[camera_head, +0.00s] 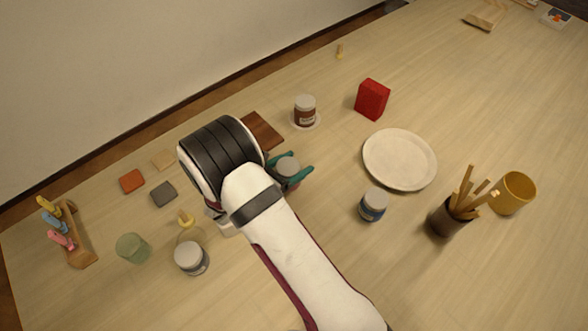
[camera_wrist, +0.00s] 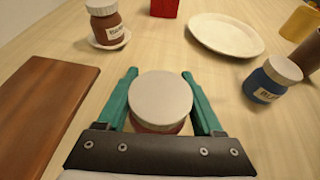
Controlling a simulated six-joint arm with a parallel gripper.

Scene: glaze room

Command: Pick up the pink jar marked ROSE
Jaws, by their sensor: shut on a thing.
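A jar with a pale grey lid (camera_wrist: 160,98) stands between the two teal fingers of my gripper (camera_wrist: 159,74) in the wrist view. A strip of reddish-pink body shows under the lid; its label is hidden. In the head view the same jar (camera_head: 287,167) shows between the fingers of my gripper (camera_head: 294,164), which is shut on it. The jar looks upright. I cannot tell whether its base touches the table.
A brown jar (camera_head: 304,112) stands on a small saucer behind, beside a red box (camera_head: 372,99). A white plate (camera_head: 400,160) and a blue jar (camera_head: 373,206) are to the right. A brown board (camera_wrist: 45,105) lies close on the left. A grey-lidded jar (camera_head: 191,259) stands at front left.

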